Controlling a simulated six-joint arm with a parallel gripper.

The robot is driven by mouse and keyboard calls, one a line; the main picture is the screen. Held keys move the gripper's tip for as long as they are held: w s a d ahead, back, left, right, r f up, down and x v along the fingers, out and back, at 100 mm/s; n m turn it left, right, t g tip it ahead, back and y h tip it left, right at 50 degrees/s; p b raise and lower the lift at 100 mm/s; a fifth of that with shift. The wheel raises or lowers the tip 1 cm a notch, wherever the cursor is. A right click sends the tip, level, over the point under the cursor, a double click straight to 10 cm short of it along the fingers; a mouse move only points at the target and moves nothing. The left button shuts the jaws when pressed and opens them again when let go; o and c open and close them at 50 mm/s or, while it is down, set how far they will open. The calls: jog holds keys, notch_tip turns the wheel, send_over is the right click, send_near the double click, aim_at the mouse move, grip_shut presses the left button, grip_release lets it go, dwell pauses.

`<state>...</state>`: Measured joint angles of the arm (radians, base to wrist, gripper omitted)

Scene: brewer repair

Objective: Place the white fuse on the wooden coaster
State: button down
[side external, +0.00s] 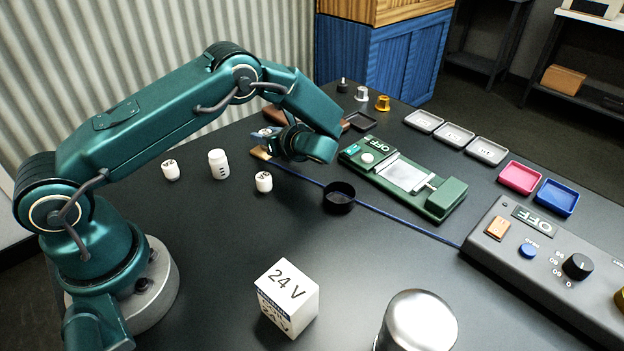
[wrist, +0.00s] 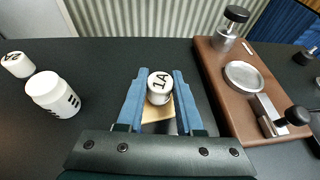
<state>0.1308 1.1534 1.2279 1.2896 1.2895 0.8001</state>
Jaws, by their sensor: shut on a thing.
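My gripper (wrist: 159,80) has its two blue fingers shut on a white fuse (wrist: 160,86) marked 1A. The fuse is upright, with its marked top facing the wrist camera. In the side view my gripper (side external: 266,137) is low over the far left of the table, with the coaster's edge (side external: 260,153) just below. The fuse is mostly hidden there.
A brown tray (wrist: 221,80) with metal parts stands right of my gripper in the wrist view. A white bottle (wrist: 52,97) and another white cylinder (wrist: 17,65) stand left. Open table surrounds the 24 V box (side external: 287,297).

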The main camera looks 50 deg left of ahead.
jog(key=shift+f, duration=0.2)
jog(key=c, duration=0.6)
grip_release()
jog(key=shift+o, duration=0.2)
